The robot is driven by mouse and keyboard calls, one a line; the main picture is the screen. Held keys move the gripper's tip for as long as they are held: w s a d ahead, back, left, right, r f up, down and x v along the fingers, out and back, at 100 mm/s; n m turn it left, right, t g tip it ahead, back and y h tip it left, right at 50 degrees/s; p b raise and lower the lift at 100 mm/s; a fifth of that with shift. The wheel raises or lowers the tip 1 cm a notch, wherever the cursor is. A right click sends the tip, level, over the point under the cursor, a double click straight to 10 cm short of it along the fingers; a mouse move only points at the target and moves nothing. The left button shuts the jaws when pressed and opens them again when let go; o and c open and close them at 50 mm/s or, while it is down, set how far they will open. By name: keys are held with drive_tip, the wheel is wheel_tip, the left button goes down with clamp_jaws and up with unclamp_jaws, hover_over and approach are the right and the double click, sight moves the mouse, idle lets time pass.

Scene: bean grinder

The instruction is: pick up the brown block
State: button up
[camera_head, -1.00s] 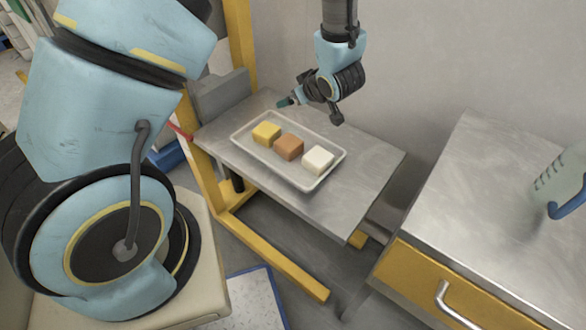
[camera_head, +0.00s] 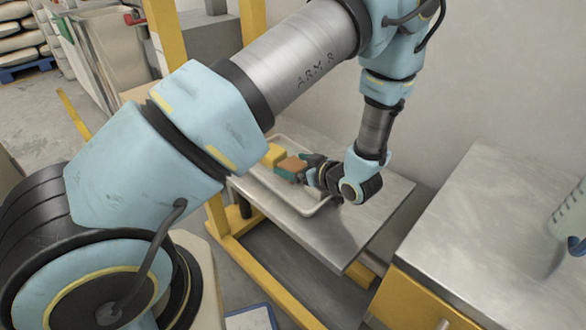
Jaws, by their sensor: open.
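The brown block (camera_head: 291,163) sits in the pale tray (camera_head: 283,195), beside the yellow block (camera_head: 274,154). My gripper (camera_head: 299,168) is open and low over the tray, with its fingers at the brown block, one teal fingertip on its near side and a dark finger on its far side. I cannot tell whether the fingers touch it. Part of the brown block is hidden by the fingers. The white block is not visible now; my gripper and wrist cover its earlier place.
The tray lies on a grey metal table (camera_head: 350,232) with a yellow frame. A metal-topped cabinet (camera_head: 480,220) stands to the right with a clear container (camera_head: 572,220) on it. A grey wall rises behind. The table's right part is bare.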

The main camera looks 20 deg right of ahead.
drive_tip(key=shift+w+f, duration=0.1)
drive_tip(key=shift+w, duration=0.15)
drive_tip(key=c, duration=1.4)
drive_tip(key=shift+o, duration=0.2)
